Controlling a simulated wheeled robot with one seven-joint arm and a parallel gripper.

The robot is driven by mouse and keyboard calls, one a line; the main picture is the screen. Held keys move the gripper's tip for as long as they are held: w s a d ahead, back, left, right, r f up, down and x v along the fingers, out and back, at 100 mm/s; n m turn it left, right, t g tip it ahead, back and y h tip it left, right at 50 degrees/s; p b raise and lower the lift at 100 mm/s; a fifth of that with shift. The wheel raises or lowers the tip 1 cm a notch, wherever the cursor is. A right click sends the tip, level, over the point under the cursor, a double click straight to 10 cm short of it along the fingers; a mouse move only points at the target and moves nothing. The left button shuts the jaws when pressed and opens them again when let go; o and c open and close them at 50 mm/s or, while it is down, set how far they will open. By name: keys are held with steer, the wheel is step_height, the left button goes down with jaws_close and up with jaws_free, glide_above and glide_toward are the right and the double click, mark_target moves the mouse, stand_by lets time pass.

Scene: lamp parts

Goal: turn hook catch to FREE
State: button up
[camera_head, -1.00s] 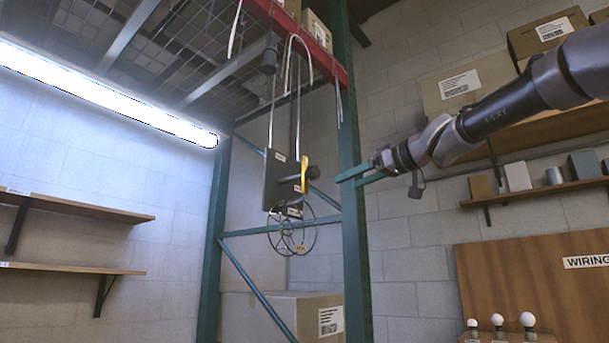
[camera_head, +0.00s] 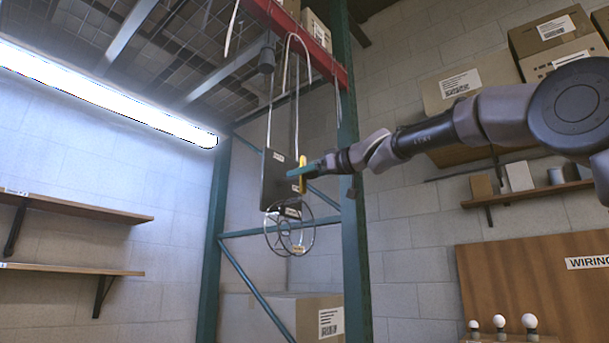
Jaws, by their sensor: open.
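A dark plate (camera_head: 275,180) hangs from a pale hook and cords below the red beam. A yellow catch lever (camera_head: 303,174) stands upright at the plate's right edge. A round wire frame (camera_head: 288,232) hangs under the plate, with small labels too small to read. My gripper (camera_head: 302,171) has its teal fingers at the yellow lever, overlapping it in the picture. Its fingers are open. I cannot tell whether they touch the lever. The dark knob by the lever is hidden behind my gripper.
A red beam (camera_head: 290,35) and a green upright post (camera_head: 352,200) stand close to the hanging plate. A lit tube lamp (camera_head: 110,100) is at the left. Wall shelves (camera_head: 75,206) are at the left, and a carton (camera_head: 300,313) stands below.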

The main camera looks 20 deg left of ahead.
jaws_close()
steer(key=shift+m, duration=0.3)
steer(key=m, duration=0.3)
steer(key=shift+w+m, duration=0.1)
steer(key=shift+m, duration=0.3)
steer(key=m, duration=0.9)
steer(key=shift+m, duration=2.3)
steer(key=shift+f, duration=0.1)
